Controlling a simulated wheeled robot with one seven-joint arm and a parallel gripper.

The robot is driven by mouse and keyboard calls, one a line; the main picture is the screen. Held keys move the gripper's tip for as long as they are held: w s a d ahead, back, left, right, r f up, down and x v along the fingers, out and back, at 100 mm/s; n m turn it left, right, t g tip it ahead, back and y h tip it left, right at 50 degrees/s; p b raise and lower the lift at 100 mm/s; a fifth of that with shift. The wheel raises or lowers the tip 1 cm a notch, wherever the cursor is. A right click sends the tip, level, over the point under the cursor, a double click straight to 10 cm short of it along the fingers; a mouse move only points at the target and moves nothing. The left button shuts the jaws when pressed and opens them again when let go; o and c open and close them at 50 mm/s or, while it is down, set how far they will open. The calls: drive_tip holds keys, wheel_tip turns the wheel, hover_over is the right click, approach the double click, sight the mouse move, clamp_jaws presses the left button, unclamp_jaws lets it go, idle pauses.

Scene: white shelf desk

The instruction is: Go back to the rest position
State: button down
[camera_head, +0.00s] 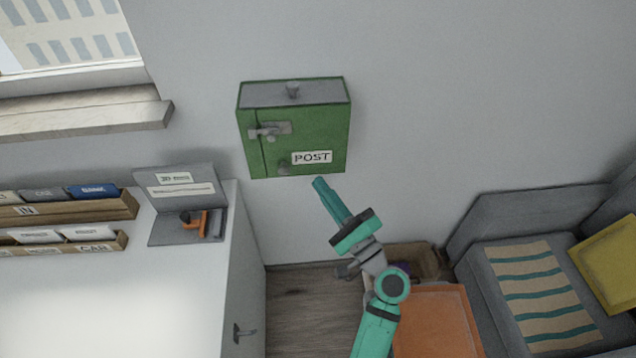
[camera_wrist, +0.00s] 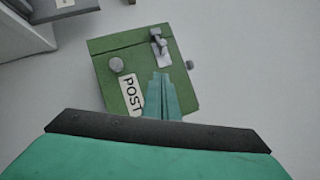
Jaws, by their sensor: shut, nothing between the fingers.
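My gripper (camera_head: 320,184) is teal with a dark band and sits just below the lower right corner of the green POST box in the head view. Its fingers are together with nothing between them. In the wrist view the gripper tips (camera_wrist: 161,78) overlap the box front near the POST label. The green box (camera_head: 328,128) hangs on the wall, and it also shows in the wrist view (camera_wrist: 108,82). Its front looks closed, with a grey latch (camera_head: 270,130) at the left and a knob on top. I cannot tell whether the fingers touch the box.
A white desk (camera_head: 110,300) stands at the left with wooden card trays (camera_head: 75,210) and a grey open case (camera_head: 190,225) holding an orange item. A grey sofa (camera_head: 480,265) and an orange surface (camera_head: 435,320) are at the lower right. The wall right of the box is clear.

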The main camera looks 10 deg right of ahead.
idle(0.4)
drive_tip(key=s+a+f+n+g+h, duration=0.1)
drive_tip(key=s+a+f+g+h, duration=0.15)
drive_tip(key=s+f+h, duration=0.6)
drive_tip(key=s+a+f+n+g+h, duration=0.1)
drive_tip(key=s+a+f+n, duration=0.15)
drive_tip(key=s+f, duration=0.75)
drive_tip(key=s+a+f+n+h, duration=0.1)
drive_tip(key=s+f+n, duration=0.15)
drive_tip(key=s, duration=0.25)
drive_tip(key=s+a+f+n, duration=0.1)
drive_tip(key=s+f+n, duration=0.1)
drive_tip(key=s+n, duration=0.15)
drive_tip(key=s+a+r+n, duration=0.3)
drive_tip(key=s+r+n, duration=0.3)
drive_tip(key=s, duration=0.4)
drive_tip(key=shift+s+n+y, duration=0.25)
drive_tip(key=shift+n+y, duration=0.1)
drive_tip(key=shift+n, duration=0.2)
drive_tip(key=shift+w+r, duration=0.1)
